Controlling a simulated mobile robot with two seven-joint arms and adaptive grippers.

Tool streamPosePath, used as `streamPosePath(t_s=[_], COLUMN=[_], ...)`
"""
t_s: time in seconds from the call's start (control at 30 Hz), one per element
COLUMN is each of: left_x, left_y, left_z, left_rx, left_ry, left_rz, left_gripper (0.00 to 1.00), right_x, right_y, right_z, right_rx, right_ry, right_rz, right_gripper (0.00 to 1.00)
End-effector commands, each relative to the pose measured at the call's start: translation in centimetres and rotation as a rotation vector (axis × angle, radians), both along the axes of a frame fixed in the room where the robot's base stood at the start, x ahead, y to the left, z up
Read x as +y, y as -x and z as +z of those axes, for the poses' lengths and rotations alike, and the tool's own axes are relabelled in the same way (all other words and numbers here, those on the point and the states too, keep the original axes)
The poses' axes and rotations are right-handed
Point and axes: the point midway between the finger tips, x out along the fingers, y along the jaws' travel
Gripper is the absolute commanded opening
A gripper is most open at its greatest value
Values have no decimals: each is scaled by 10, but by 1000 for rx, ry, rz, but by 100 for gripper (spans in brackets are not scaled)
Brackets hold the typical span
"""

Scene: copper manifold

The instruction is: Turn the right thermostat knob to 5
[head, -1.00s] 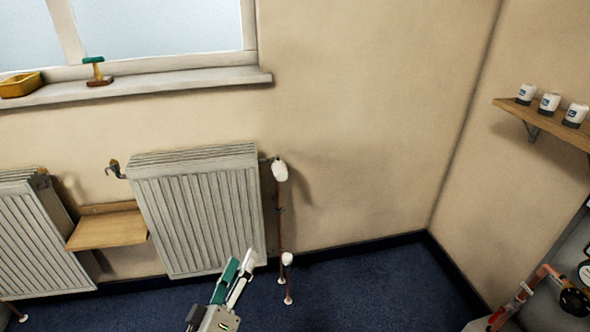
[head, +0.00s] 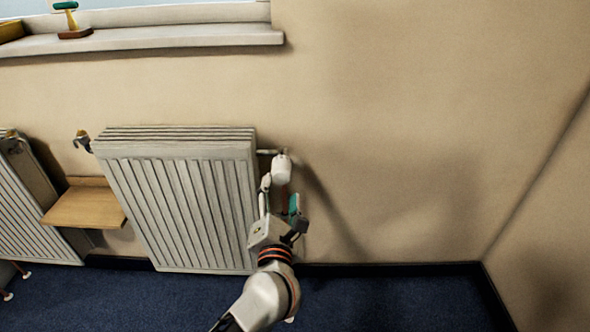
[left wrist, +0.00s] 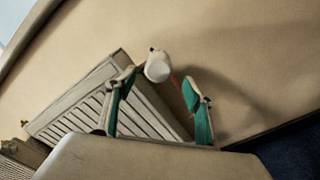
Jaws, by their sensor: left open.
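The right thermostat knob (head: 282,167) is white and sits at the upper right corner of the right radiator (head: 185,200). It also shows in the left wrist view (left wrist: 158,67), between and beyond the fingertips. Its number marks are too small to read. My left gripper (head: 280,192) is open just below the knob, its fingers pointing up at it. In the left wrist view the green-padded fingers (left wrist: 158,90) stand apart with nothing between their pads. I cannot tell whether a fingertip touches the knob. My right gripper is not in view.
A small wooden shelf (head: 86,207) hangs between the right radiator and another radiator (head: 32,205) at the left. The window sill (head: 150,41) runs above, with a green-topped tool (head: 68,18) on it. The wall right of the knob is clear.

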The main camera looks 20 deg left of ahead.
Motion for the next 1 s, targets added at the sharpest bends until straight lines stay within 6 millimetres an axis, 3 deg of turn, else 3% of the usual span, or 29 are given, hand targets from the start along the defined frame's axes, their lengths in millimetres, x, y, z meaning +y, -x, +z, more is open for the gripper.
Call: streamPosePath(t_s=[0.5, 0.93, 1.0], left_x=[18, 22, 22], left_y=[-64, -74, -74], left_z=[-2, 1, 1], left_rx=[2, -2, -2], left_ry=[-1, 1, 1], left_rz=[0, 0, 0], left_gripper=[53, 53, 35], right_x=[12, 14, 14], right_y=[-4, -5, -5], right_z=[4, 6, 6], right_rx=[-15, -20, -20], right_ry=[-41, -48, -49], right_rz=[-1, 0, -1], right_gripper=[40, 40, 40])
